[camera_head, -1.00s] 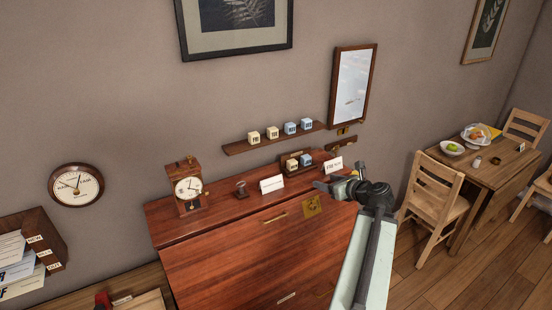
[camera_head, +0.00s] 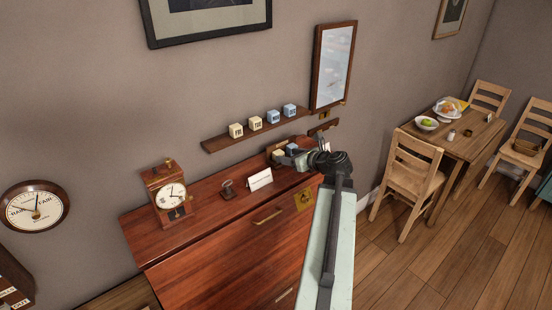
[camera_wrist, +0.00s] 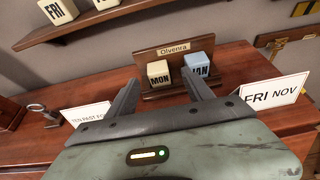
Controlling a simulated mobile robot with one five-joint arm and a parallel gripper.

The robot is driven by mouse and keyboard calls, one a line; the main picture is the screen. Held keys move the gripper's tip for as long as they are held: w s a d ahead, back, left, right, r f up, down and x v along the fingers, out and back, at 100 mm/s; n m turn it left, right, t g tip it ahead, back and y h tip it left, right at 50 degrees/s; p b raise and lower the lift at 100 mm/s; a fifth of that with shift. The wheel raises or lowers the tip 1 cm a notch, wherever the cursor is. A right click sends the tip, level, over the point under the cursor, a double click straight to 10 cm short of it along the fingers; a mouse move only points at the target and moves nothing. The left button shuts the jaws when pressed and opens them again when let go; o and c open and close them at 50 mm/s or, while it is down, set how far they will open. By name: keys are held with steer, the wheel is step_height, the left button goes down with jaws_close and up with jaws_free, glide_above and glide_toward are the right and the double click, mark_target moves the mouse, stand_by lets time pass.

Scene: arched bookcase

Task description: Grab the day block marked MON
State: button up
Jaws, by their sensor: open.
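The cream MON block (camera_wrist: 159,74) sits at the left of a small wooden holder (camera_wrist: 186,46) labelled Olivenza or similar, beside a blue JAN block (camera_wrist: 197,66). In the head view the MON block (camera_head: 279,153) shows small on the dresser top, partly behind my arm. My gripper (camera_wrist: 165,92) is open and empty, its two fingers spread in front of the holder. The MON block appears between the fingers, nearer the left one, and beyond the tips; in the head view my gripper (camera_head: 285,160) is close to the holder.
A wall shelf (camera_head: 225,140) above holds several blocks, including a FRI block (camera_wrist: 57,10). White cards, one reading FRI NOV (camera_wrist: 272,92) and another TEN PAST (camera_wrist: 88,117), flank my gripper.

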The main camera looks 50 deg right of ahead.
mark_target(281, 154)
steer(key=b+x, duration=0.2)
steer(key=x, duration=0.3)
steer(key=shift+a+f, duration=0.1)
steer(key=shift+f, duration=0.05)
steer(key=shift+s, duration=0.15)
jaws_close()
steer(key=shift+r, duration=0.2)
